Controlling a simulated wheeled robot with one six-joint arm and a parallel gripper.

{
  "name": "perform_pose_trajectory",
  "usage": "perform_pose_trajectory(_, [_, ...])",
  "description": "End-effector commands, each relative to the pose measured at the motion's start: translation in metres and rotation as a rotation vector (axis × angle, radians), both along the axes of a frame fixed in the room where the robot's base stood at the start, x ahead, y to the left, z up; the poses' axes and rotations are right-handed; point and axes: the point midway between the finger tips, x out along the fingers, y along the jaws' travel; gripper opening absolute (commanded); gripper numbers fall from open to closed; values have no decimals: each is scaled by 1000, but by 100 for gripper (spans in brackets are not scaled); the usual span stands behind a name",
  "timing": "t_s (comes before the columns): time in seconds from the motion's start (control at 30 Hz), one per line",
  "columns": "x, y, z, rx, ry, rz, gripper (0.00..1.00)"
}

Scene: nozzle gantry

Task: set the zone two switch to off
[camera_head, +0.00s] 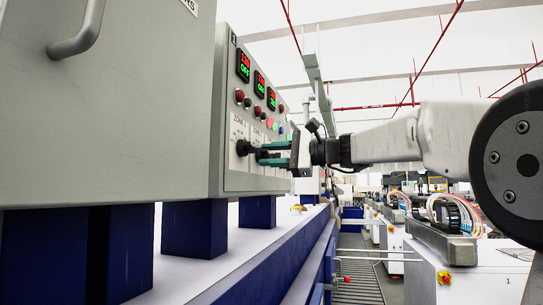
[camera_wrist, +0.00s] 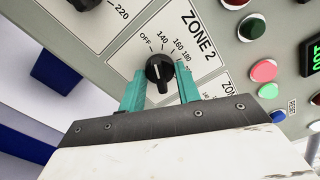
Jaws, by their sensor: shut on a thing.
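The zone 2 switch (camera_wrist: 160,71) is a round black knob on a pale plate in the wrist view. Printed marks beside it read OFF, 140, 160 and 180. A short pale line shows on its face, but I cannot tell which mark it points to. My gripper (camera_wrist: 160,76) has teal fingers on either side of the knob and is shut on it. In the head view my gripper (camera_head: 264,152) reaches the panel from the right. The zone 2 knob is not clear there.
Another black knob (camera_head: 243,148) stands nearer on the control panel (camera_head: 216,150). Red displays (camera_head: 243,65) and coloured buttons (camera_wrist: 264,71) sit above the switches. A large grey cabinet (camera_head: 110,120) fills the left. An aisle (camera_head: 355,280) runs along the machine.

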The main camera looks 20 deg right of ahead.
Motion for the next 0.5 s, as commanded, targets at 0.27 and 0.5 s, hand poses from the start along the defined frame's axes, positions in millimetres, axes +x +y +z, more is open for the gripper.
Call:
perform_pose_trajectory(0.27, [0, 0, 0, -84, -115, -1, 10])
perform_pose_trajectory(0.5, [0, 0, 0, -114, -157, -1, 10])
